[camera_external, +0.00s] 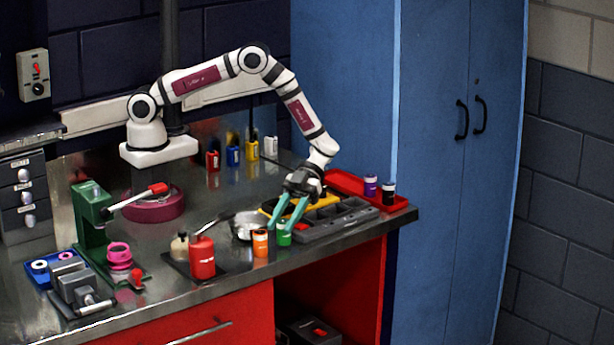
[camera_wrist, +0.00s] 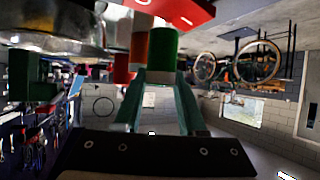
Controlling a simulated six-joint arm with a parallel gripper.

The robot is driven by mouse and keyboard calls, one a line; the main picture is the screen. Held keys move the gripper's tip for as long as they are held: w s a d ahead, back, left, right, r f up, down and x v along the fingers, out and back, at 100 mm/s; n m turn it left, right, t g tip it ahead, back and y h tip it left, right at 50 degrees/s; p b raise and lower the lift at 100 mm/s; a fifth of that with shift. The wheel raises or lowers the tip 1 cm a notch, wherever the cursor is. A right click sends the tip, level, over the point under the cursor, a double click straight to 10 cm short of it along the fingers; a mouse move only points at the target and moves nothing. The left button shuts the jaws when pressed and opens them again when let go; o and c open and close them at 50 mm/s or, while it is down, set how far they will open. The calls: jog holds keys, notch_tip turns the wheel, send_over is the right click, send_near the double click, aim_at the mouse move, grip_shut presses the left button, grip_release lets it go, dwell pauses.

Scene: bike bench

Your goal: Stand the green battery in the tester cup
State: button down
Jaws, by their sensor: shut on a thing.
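The green battery (camera_external: 284,238) is a short upright cylinder near the front edge of the bench. My gripper (camera_external: 281,227) points down at it with teal fingers shut on its upper part. In the wrist view the battery (camera_wrist: 163,48) is at the tips of my fingers (camera_wrist: 160,78). The picture does not clearly show whether its lower end touches the bench. An orange battery (camera_external: 260,243) stands close to its left, and also shows in the wrist view (camera_wrist: 138,52). I cannot tell for sure which thing is the tester cup; a pink cup (camera_external: 119,252) stands at the left.
A metal bowl (camera_external: 246,226) is behind the orange battery. A grey sectioned tray (camera_external: 345,222) lies to the right, with a red tray (camera_external: 345,183) behind it. A red canister (camera_external: 202,258) and a green press (camera_external: 90,215) stand to the left.

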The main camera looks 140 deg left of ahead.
aim_at(283, 221)
notch_tip(283, 221, up, 7)
jog(key=shift+f, duration=0.1)
jog(key=s+a+f, duration=0.1)
jog(key=s+a, duration=0.2)
jog(key=s, duration=0.2)
jog(key=s+a+f, duration=0.2)
jog(key=s+a, duration=0.1)
jog(key=s, duration=0.2)
jog(key=s+a+f, duration=0.1)
jog(key=s+a, duration=0.3)
jog(key=s, duration=0.1)
jog(key=shift+s+a+f, duration=0.1)
jog(key=shift+s+f, duration=0.15)
jog(key=shift+s, duration=0.1)
jog(key=shift+f, duration=0.8)
jog(key=shift+f, duration=0.5)
jog(key=c, duration=0.8)
grip_release()
jog(key=shift+o, duration=0.2)
